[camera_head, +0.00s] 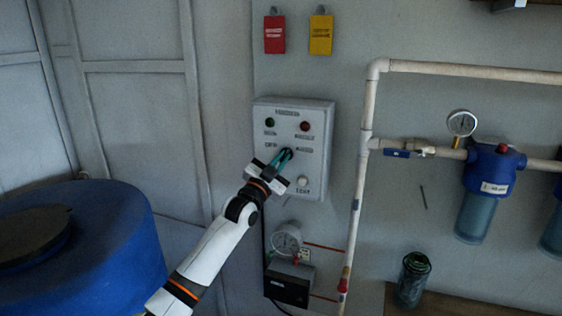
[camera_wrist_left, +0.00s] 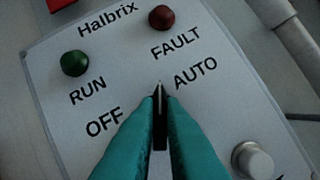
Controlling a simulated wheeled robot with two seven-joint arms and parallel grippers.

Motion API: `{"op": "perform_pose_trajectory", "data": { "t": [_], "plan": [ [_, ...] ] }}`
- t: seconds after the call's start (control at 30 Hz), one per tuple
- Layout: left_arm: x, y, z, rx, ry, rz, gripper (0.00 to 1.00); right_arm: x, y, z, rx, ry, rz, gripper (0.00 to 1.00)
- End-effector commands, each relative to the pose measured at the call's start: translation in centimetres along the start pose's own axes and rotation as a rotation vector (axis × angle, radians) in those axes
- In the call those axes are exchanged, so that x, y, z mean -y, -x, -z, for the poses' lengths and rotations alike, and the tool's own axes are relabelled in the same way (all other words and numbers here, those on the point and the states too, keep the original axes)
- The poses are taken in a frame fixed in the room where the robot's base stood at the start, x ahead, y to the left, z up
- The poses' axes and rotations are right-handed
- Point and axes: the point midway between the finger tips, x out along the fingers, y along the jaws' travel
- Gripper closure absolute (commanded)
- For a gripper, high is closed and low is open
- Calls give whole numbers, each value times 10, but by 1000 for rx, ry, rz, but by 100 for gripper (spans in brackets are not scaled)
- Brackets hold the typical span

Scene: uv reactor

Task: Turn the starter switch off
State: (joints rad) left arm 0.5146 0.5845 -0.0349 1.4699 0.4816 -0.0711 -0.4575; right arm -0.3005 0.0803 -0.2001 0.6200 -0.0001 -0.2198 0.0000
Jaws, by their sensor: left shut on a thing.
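The starter box (camera_head: 318,115) is a grey panel on the wall, with the name Halbrix at its top in the left wrist view. Its black switch knob (camera_wrist_left: 159,100) sits between the OFF and AUTO labels, with its tip pointing up between them. My left gripper (camera_head: 286,155) is at the knob, and in the left wrist view its teal fingers (camera_wrist_left: 160,125) are shut on it from both sides. A green RUN lamp (camera_wrist_left: 75,63) and a red FAULT lamp (camera_wrist_left: 162,17) sit above. My right gripper is not in view.
A pale button (camera_head: 303,181) sits low on the panel. A white pipe (camera_head: 361,190) runs close to the box's right. A blue tank (camera_head: 110,245) stands left. Red (camera_head: 274,38) and yellow (camera_head: 321,38) tags hang above.

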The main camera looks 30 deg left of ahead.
Motion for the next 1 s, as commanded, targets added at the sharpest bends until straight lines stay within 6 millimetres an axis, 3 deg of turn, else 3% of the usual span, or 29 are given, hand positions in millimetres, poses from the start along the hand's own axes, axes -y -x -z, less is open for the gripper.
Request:
{"op": "perform_pose_trajectory", "data": {
  "t": [0.47,1.0],
  "plan": [
    [3,0,-1,0,265,-108,100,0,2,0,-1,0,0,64],
    [4,-2,-3,-2,721,-296,100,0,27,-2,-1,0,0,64]
  ]
}}
